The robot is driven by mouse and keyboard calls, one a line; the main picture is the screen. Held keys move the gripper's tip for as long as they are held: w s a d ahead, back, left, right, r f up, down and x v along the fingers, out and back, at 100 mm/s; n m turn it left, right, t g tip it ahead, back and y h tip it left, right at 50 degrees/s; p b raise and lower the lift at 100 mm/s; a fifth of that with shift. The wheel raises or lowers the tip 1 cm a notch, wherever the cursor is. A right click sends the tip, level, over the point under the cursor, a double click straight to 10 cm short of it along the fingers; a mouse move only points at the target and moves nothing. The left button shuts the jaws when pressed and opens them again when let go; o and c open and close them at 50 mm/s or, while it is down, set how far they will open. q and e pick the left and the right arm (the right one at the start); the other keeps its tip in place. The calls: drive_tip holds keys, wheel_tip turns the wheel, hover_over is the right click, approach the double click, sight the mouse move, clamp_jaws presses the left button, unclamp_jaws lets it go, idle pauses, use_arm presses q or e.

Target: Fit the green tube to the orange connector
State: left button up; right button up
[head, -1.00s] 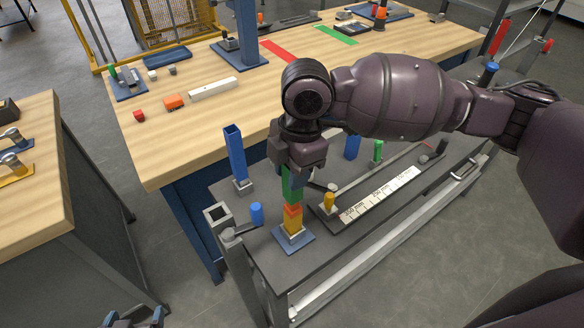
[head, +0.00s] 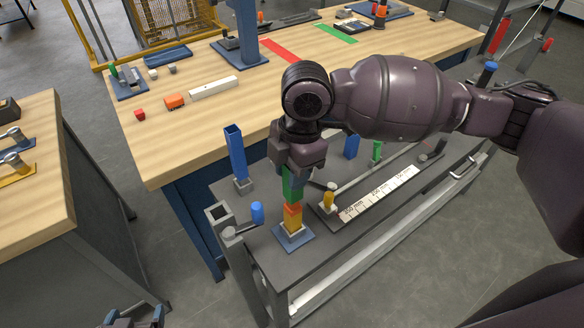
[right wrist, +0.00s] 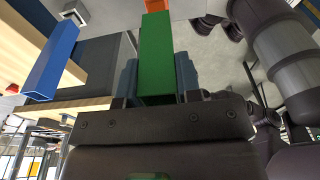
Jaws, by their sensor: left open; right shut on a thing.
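The green tube (head: 291,187) stands about upright in my right gripper (head: 295,165), which is shut on its upper part. It also shows in the right wrist view (right wrist: 157,62), with my right gripper (right wrist: 158,92) around its near end. The orange connector (head: 293,209) sits on top of a yellow tube (head: 293,225) in a blue-based holder. The tube's lower end is right at the connector's top; I cannot tell whether it is inside it. The connector shows partly beyond the tube's far end (right wrist: 156,4). My left gripper (head: 134,320) is open and empty at the bottom edge.
A blue square tube (head: 236,154) stands in a grey holder left of my right gripper. A blue-capped clamp (head: 257,212) and a ruler strip (head: 380,193) are close by on the dark bench. A wooden table (head: 190,130) stands behind, with small parts on it.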

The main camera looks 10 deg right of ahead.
idle(0.7)
drive_tip(key=shift+p, duration=0.6)
drive_tip(key=shift+f, duration=0.65)
idle(0.8)
drive_tip(key=shift+f, duration=0.3)
drive_tip(key=shift+f, duration=0.65)
idle(0.6)
drive_tip(key=o, duration=1.6)
drive_tip(key=shift+c, duration=0.2)
